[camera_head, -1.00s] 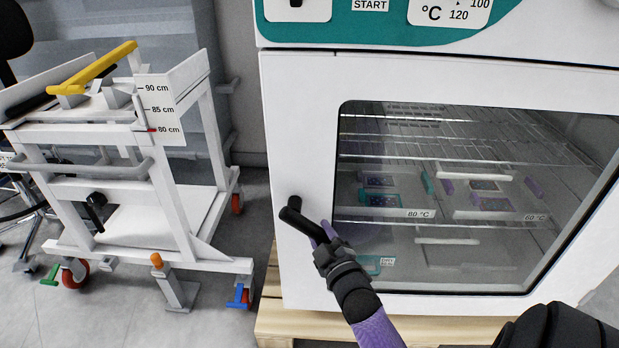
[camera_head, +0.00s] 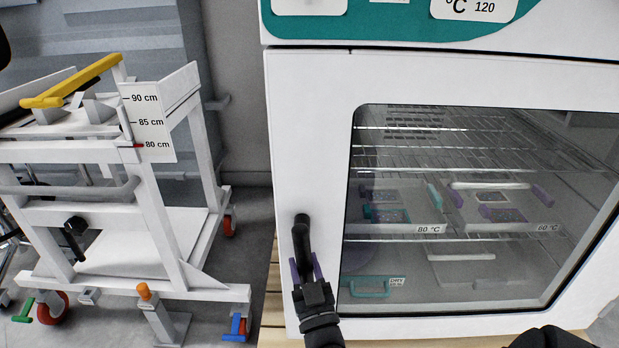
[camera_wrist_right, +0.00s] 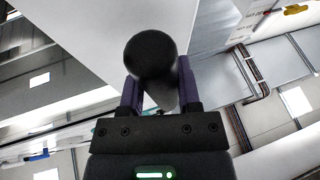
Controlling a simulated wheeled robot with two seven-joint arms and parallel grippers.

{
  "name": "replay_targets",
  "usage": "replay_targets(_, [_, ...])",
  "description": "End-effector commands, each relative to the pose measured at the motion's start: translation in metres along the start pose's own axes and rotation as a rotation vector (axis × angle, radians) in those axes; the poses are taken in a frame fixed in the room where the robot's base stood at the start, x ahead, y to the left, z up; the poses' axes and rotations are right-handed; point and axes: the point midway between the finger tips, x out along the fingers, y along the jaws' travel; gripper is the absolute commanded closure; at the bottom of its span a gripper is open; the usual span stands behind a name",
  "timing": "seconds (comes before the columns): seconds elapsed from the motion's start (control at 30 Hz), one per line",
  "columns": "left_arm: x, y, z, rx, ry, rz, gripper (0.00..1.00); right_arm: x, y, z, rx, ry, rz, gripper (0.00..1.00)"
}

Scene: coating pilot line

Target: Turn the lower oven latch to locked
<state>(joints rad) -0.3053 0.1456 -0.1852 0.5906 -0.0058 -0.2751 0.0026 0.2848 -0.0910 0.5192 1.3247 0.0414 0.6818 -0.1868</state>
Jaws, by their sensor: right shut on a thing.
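The oven latch (camera_head: 301,236) is a black handle on the left edge of the white oven door (camera_head: 310,130). It points almost straight down from its pivot. My right gripper (camera_head: 306,272) is shut on the lower end of the latch, with its purple fingers on either side of it. In the right wrist view the round black end of the latch (camera_wrist_right: 150,58) sits between the purple fingers (camera_wrist_right: 158,95). The door looks closed against the oven body. My left gripper does not show.
Behind the oven's glass window are wire racks (camera_head: 430,238) with several small trays. A white trolley (camera_head: 150,220) with a yellow handle (camera_head: 75,82) and a height scale stands to the left. A strip of floor lies between trolley and oven.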

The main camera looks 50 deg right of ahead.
Motion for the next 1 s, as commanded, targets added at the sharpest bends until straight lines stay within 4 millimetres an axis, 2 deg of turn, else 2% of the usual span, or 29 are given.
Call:
replay_targets(0.3, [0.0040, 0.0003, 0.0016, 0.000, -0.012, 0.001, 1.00, 0.0013, -0.0063, 0.0008, 0.073, 0.019, 0.028, 1.00])
replay_targets(0.77, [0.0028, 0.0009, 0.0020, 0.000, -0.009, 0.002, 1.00, 0.0018, -0.0072, 0.0001, 0.084, 0.022, 0.031, 1.00])
replay_targets(0.8, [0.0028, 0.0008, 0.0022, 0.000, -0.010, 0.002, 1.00, 0.0018, -0.0072, 0.0001, 0.084, 0.022, 0.031, 0.49])
replay_targets(0.93, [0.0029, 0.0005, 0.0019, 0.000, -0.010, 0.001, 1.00, 0.0018, -0.0070, 0.0001, 0.082, 0.022, 0.031, 0.22])
replay_targets(1.0, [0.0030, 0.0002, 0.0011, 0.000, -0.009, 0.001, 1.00, 0.0018, -0.0069, 0.0002, 0.081, 0.022, 0.031, 0.22])
